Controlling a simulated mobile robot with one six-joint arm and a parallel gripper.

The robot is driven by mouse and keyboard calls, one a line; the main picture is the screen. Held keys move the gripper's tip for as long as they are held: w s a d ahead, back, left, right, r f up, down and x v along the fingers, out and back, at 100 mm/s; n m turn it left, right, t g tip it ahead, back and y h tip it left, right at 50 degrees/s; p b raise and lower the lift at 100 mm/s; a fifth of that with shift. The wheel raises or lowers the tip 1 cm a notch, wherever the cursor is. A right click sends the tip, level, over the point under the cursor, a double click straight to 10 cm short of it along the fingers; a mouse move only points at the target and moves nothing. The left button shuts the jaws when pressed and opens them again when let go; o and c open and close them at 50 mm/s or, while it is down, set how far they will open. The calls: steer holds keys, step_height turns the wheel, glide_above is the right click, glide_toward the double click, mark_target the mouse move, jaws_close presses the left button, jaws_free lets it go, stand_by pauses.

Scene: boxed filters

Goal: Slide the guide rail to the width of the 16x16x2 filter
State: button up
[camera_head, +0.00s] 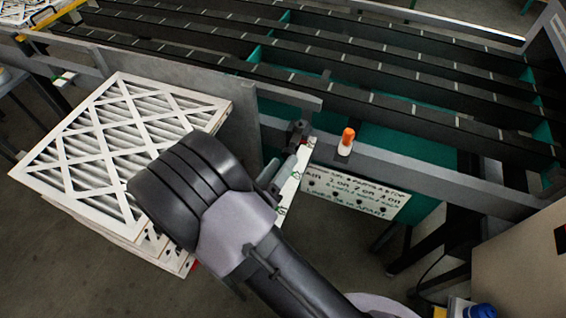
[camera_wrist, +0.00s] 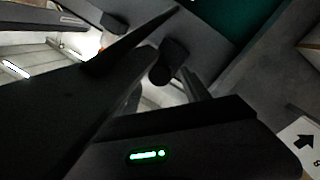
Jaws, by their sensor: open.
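The guide rail appears to be the grey plate (camera_head: 285,96) along the near side of the conveyor, beside the filter stack. A dark knob (camera_head: 298,128) stands near its right end; a dark rounded knob also shows in the wrist view (camera_wrist: 168,64). My gripper (camera_wrist: 182,42) is open, with one finger on either side of this knob in the picture; I cannot tell whether they touch it. In the head view my dark wrist hides most of the gripper. A white strip with green marks (camera_head: 291,187) lies just beyond the wrist. No filter size is readable.
White-framed pleated filters (camera_head: 85,150) are stacked at left, close to my wrist. The conveyor's black rails (camera_head: 400,75) run across the back. An orange-capped post (camera_head: 347,141) stands on the near frame above a lettered white sign (camera_head: 355,192). A beige cabinet (camera_head: 525,265) is at right.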

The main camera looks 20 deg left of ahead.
steer(key=shift+x, duration=0.75)
jaws_close()
stand_by(0.9)
